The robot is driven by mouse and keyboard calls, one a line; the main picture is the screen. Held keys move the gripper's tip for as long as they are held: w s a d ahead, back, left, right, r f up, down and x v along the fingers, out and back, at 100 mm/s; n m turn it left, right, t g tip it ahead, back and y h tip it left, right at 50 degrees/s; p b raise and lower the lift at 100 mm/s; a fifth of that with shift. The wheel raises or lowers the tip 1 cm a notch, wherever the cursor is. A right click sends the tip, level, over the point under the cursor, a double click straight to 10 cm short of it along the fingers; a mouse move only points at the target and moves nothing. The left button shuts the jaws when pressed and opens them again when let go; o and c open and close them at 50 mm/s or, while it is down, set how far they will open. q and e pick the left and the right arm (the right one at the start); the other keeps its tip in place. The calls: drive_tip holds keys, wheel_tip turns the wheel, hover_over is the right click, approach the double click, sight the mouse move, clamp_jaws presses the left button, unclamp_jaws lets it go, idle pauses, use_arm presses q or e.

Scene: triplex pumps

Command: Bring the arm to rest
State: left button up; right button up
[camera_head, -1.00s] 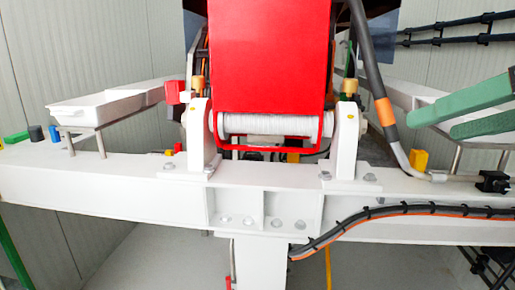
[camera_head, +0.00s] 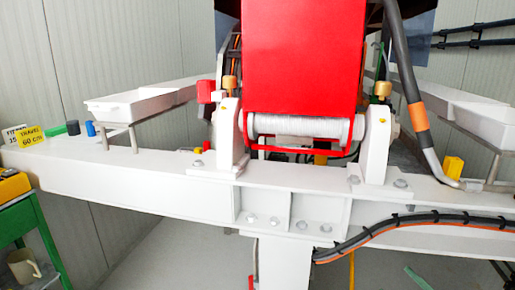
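Neither of my arms shows clearly in the head view, and I see no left gripper. A small green strip (camera_head: 418,278) shows low at the right, over the floor. I cannot tell whether it is part of my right arm or gripper.
A white beam (camera_head: 130,190) crosses the view, with a red panel (camera_head: 302,55) and roller (camera_head: 300,126) at its middle. White trays stand left (camera_head: 130,105) and right (camera_head: 485,115). A green table (camera_head: 35,225) with a mug (camera_head: 24,266) is at lower left. A black-orange hose (camera_head: 420,228) runs along the beam.

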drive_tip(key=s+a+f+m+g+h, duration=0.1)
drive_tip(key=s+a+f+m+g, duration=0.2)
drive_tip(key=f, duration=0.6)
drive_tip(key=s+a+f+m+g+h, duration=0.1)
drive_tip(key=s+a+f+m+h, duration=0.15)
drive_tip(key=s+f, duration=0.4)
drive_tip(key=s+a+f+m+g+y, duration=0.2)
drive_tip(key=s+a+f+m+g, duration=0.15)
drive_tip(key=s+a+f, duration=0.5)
use_arm(q)
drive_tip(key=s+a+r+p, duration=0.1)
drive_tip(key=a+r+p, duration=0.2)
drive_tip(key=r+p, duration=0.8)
drive_tip(key=p, duration=0.4)
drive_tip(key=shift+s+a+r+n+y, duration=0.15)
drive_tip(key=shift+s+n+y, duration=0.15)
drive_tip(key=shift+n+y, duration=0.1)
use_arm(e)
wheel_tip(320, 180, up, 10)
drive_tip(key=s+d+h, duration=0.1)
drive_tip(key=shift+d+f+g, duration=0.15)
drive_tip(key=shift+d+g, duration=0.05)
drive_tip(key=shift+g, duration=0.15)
